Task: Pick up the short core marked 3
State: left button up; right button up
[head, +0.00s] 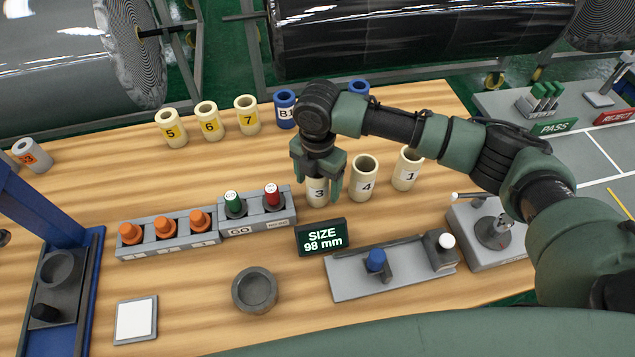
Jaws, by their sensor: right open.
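The short core marked 3 (318,194) is a cream tube standing upright on the wooden table, behind the SIZE 98 mm display. My right gripper (320,186) is right above it, pointing down, with its green fingers open on either side of the core. The gripper hides the core's top. I cannot tell whether the fingers touch it. Core 4 (363,180) and core 1 (407,170) stand close to its right. My left gripper is not in view.
A grey block with green and red gauges (257,210) stands just left of the core. The display (321,237) stands in front. Cores 5, 6 and 7 (247,116) and blue core B1 (286,110) stand behind. Bare table lies at the front around a dark round dish (254,291).

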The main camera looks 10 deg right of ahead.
jog(key=c, duration=1.5)
jog(key=shift+c, duration=0.2)
jog(key=shift+r, duration=0.15)
